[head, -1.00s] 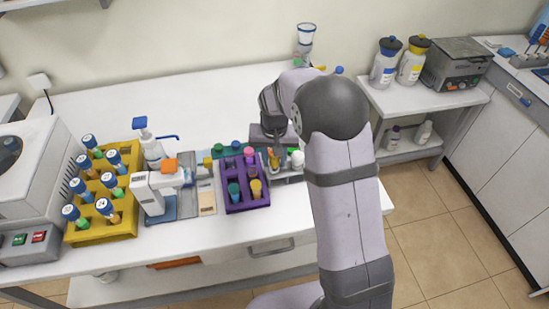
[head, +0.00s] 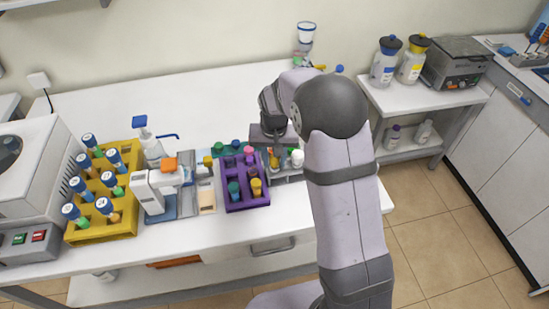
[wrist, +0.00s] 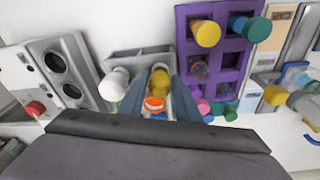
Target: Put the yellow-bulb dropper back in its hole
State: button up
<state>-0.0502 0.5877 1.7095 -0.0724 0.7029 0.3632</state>
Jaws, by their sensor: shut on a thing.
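My gripper (wrist: 159,99) is shut on the yellow-bulb dropper (wrist: 160,80), whose yellow bulb shows between the two blue-grey fingers in the wrist view. An orange-and-white round part (wrist: 153,103) also shows between the fingers. The dropper is at the grey rack (wrist: 138,57), beside a white-bulb dropper (wrist: 113,85). The fingers hide its lower part, so I cannot tell whether its tip is in a hole. In the head view, my gripper (head: 272,137) is over the grey rack (head: 288,178), with the white bulb (head: 298,158) to the right.
A purple rack (head: 246,203) with several colored caps stands left of the grey rack. A white-and-blue device (head: 157,190) and a yellow rack of vials (head: 115,229) are farther left. The back left of the table is clear.

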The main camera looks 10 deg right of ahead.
dwell(0.3)
jog(key=o, duration=0.8)
jog(key=shift+c, duration=0.2)
jog(key=shift+s+a+r+b, duration=0.1)
jog(key=shift+s+r+b, duration=0.2)
jog(key=shift+r, duration=0.9)
jog(key=shift+s+r+b, duration=0.1)
jog(key=shift+r+b, duration=0.3)
jog(key=shift+r, duration=0.8)
jog(key=shift+s+a+r+b, duration=0.15)
jog(key=shift+r+b, duration=0.2)
jog(key=shift+r, duration=0.85)
jog(key=shift+d, duration=0.1)
jog(key=s+f+n+g, duration=0.1)
jog(key=s+f, duration=0.1)
jog(key=s, duration=1)
jog(key=s+d+f+n, duration=0.1)
jog(key=s+f+n, duration=0.1)
jog(key=s, duration=1.1)
jog(key=shift+d+f+g, duration=0.25)
jog(key=shift+f+g, duration=0.15)
jog(key=shift+f, duration=0.3)
